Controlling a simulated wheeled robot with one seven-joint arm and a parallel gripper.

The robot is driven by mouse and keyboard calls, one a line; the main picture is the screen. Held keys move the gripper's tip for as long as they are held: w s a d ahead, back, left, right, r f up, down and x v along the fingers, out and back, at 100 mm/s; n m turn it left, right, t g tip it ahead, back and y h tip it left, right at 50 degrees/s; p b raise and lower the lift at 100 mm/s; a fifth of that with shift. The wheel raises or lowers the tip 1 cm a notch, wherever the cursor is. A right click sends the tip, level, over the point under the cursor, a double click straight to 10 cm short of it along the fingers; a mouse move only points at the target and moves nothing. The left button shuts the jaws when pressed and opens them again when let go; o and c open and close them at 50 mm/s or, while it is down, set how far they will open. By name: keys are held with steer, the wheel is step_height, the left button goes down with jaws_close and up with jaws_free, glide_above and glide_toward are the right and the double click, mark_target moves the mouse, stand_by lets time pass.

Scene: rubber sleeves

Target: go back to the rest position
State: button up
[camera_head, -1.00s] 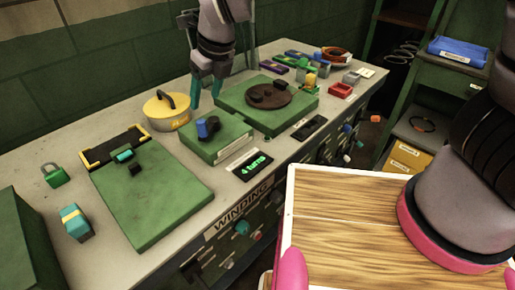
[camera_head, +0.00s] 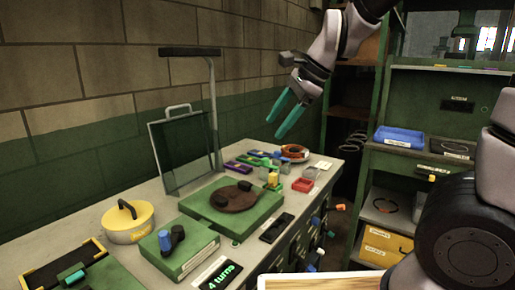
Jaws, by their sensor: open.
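My gripper (camera_head: 287,118) is open, with two teal fingers apart and nothing between them. It hangs in the air above the far right part of the bench (camera_head: 88,223), pointing down and to the left. My arm comes in from the top right of the view. The fingers are clear of the bench top and of everything on it.
A clear framed shield (camera_head: 186,152) stands behind the green base with a brown disc (camera_head: 233,196). A yellow lidded pot (camera_head: 128,222), a green block with a blue knob (camera_head: 180,246) and a red tray (camera_head: 302,185) are on the bench. Green shelves (camera_head: 440,105) stand right.

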steer(key=s+d+r+n+t+h, duration=0.1)
steer(key=s+d+r+n, duration=0.1)
steer(key=d, duration=0.4)
steer(key=s+d+r+n+t+h, duration=0.1)
steer(key=s+d+r+n+t, duration=0.1)
steer(key=d, duration=0.5)
steer(key=s+d+r+n+t+h, duration=0.1)
steer(key=s+d+r+n+h, duration=0.1)
steer(key=d+n, duration=0.3)
steer(key=shift+s+d+r+t, duration=0.3)
steer(key=shift+s+d+r, duration=0.35)
steer(key=shift+d, duration=0.15)
